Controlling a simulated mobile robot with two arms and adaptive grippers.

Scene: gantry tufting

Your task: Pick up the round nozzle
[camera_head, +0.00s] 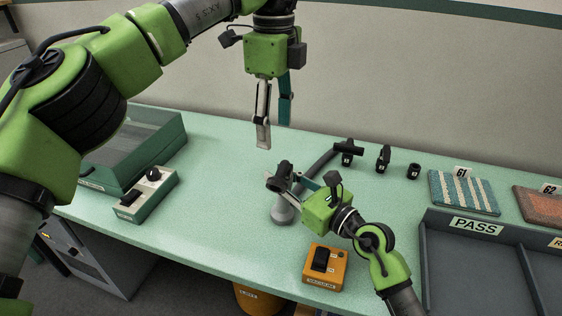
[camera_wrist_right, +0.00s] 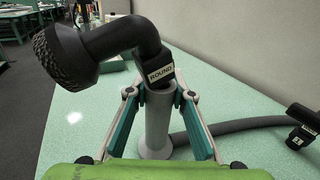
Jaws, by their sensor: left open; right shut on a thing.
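The round nozzle (camera_wrist_right: 108,48) is a black bent piece with a bristled round head and a label reading ROUND. It sits on top of an upright grey tube (camera_wrist_right: 157,125). My right gripper (camera_wrist_right: 160,97) is shut on the nozzle's lower end, with one finger on each side, where it meets the tube. In the head view the nozzle (camera_head: 279,180) shows above the grey tube (camera_head: 283,210), beside my right gripper (camera_head: 296,184). My left gripper (camera_head: 274,135) is open and empty, pointing down above the table.
Several black nozzles (camera_head: 347,150) stand at the back of the table (camera_head: 220,220). A dark hose (camera_head: 321,162) runs from the tube's base. An orange switch box (camera_head: 324,266) is in front; a PASS tray (camera_head: 437,245) and carpet samples (camera_head: 464,192) are right. A control box (camera_head: 147,194) is left.

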